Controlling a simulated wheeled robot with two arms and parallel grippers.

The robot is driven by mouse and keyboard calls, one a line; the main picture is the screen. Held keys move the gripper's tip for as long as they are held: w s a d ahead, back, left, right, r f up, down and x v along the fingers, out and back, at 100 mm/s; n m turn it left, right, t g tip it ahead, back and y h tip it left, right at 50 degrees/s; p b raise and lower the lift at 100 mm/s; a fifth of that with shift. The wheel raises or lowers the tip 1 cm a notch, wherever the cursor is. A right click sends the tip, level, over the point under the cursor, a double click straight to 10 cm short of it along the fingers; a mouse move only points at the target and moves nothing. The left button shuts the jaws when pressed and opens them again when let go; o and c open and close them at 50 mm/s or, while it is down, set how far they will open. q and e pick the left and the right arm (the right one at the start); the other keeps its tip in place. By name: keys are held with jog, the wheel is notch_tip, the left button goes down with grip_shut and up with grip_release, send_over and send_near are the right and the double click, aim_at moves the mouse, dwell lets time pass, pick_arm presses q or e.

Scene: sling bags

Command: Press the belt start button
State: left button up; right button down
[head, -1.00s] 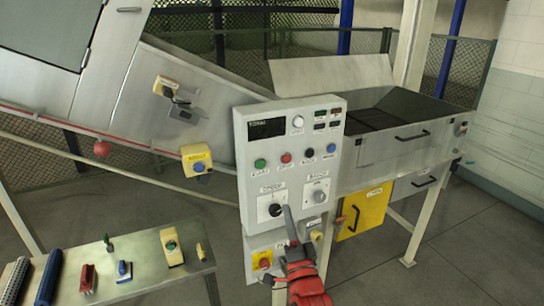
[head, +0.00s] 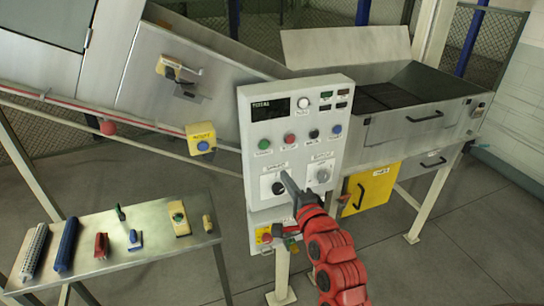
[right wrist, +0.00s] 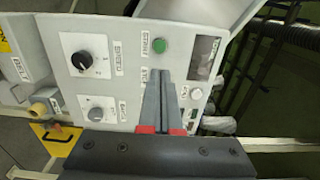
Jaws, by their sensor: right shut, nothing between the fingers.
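A light grey control box (head: 245,160) carries a row of buttons: green (head: 264,143), red (head: 290,138), black (head: 314,133) and blue (head: 337,129). Their labels are too small to read surely in the head view. The green button also shows in the right wrist view (right wrist: 160,45), just beyond the fingertips. My right gripper (head: 285,175) is shut and empty, its fingers pointing at the panel just below the button row, beside the black speed knob (head: 279,188). In the right wrist view the fingers (right wrist: 160,80) hide the other coloured buttons. My left gripper is not in view.
A grey knob (head: 323,176) sits right of the speed knob. A red button (head: 266,237) on yellow is below the box. A yellow box with a blue button (head: 202,146) is on the left. A metal table (head: 150,256) with several tools stands front left.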

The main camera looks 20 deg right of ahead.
jog(key=b, duration=0.6)
send_near(265, 146)
jog(key=w, duration=0.7)
jog(key=shift+a, duration=0.15)
